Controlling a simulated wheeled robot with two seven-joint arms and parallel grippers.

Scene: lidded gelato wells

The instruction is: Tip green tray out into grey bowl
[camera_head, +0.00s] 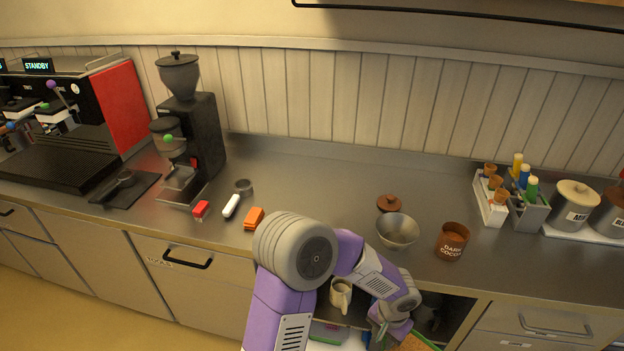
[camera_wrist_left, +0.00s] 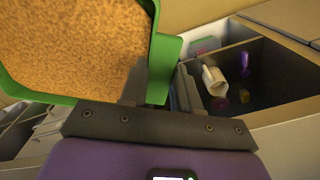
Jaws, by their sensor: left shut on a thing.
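My left gripper (camera_head: 381,328) is below the counter's front edge, low in the head view. It is shut on the rim or handle of the green tray (camera_head: 428,342). The tray is mostly cut off there. In the left wrist view, the green tray (camera_wrist_left: 164,58) fills the upper left beside the fingers (camera_wrist_left: 163,88) and holds brown granules (camera_wrist_left: 70,45). The grey bowl (camera_head: 398,231) stands upright on the counter, above and apart from the gripper. It looks empty. My right gripper is not in view.
A dark cocoa tin (camera_head: 452,241) stands right of the bowl, and a brown lid (camera_head: 389,203) lies behind it. An open compartment below the counter holds a cream mug (camera_head: 340,294). An orange block (camera_head: 254,218) lies left. The counter's middle is clear.

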